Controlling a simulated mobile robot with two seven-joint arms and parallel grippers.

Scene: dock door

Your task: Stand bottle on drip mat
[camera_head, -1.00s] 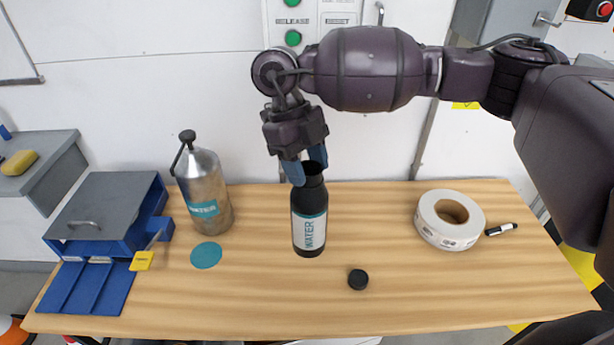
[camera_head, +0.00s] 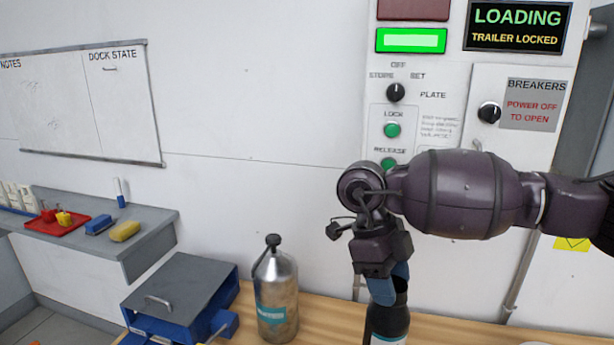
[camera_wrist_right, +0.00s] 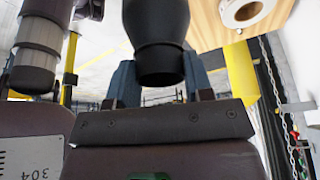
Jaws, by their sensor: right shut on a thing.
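The dark bottle (camera_head: 388,326) with a white and teal label shows at the bottom edge of the head view. Its lower part is cut off, so I cannot tell whether its base touches the table. My right gripper (camera_head: 391,287) is shut on the bottle near its top, with blue fingers on either side. In the right wrist view the dark bottle neck (camera_wrist_right: 160,45) lies between the fingers. No drip mat shows in either view now. My left gripper is not in view.
A steel water flask (camera_head: 276,302) stands on the wooden table (camera_head: 334,312) left of the bottle. A blue box with a grey lid (camera_head: 185,285) is further left. A side counter (camera_head: 150,228) holds a red tray (camera_head: 58,225) and sponges. A wall panel (camera_head: 425,105) rises behind.

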